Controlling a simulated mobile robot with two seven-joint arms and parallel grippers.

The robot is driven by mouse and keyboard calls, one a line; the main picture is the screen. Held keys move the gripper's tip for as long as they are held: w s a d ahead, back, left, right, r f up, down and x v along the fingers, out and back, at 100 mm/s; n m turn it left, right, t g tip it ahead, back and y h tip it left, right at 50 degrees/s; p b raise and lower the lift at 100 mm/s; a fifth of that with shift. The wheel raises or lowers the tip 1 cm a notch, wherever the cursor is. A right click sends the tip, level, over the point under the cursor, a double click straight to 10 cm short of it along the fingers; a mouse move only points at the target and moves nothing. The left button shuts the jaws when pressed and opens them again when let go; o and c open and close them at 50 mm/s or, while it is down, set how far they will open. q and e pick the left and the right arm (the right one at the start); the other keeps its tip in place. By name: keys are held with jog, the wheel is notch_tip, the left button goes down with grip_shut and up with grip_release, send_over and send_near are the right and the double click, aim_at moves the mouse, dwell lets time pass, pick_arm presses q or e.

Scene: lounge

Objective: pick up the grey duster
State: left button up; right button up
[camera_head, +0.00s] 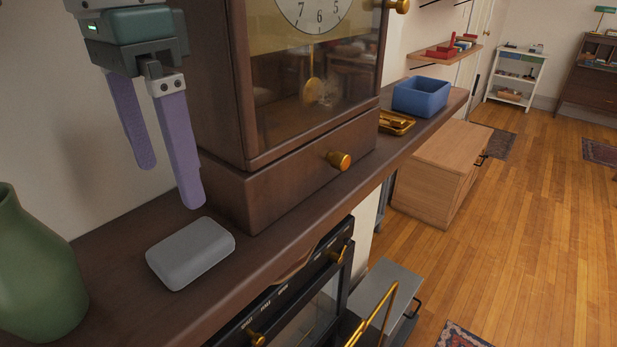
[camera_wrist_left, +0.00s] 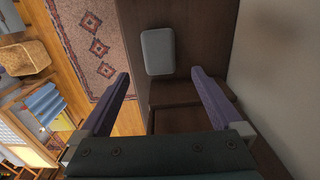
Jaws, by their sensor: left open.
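The grey duster (camera_head: 190,252) is a rounded grey block lying on the dark wooden mantel shelf (camera_head: 110,236), between a green vase and a clock. It also shows in the left wrist view (camera_wrist_left: 158,51), beyond the fingertips and between their lines. My left gripper (camera_head: 168,187) has purple fingers pointing down. It is open and empty, above and behind the duster, apart from it. In the left wrist view both fingers (camera_wrist_left: 160,80) are spread wide. My right gripper is not in view.
The green vase (camera_head: 35,270) stands left of the duster. The wooden clock (camera_head: 225,110) with a brass-knobbed drawer stands close on the right. Further along the shelf are a brass-coloured tray (camera_head: 396,123) and a blue bin (camera_head: 421,97). The shelf's front edge drops off near the duster.

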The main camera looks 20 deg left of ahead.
pick_arm(q)
jog(key=shift+w+a+f, duration=0.1)
jog(key=shift+w+f, duration=0.05)
jog(key=shift+f, duration=0.1)
notch_tip(320, 180, down, 4)
jog(key=shift+r, duration=0.25)
jog(key=f+p, duration=0.1)
jog(key=f, duration=0.4)
jog(key=shift+s+d+f+p, duration=0.2)
jog(key=shift+f+p, duration=0.15)
jog(key=c, duration=1.3)
jog(key=shift+o, duration=0.2)
jog(key=shift+r, duration=0.15)
notch_tip(320, 180, up, 14)
notch_tip(320, 180, up, 6)
send_over(188, 242)
jog(key=shift+p, duration=0.45)
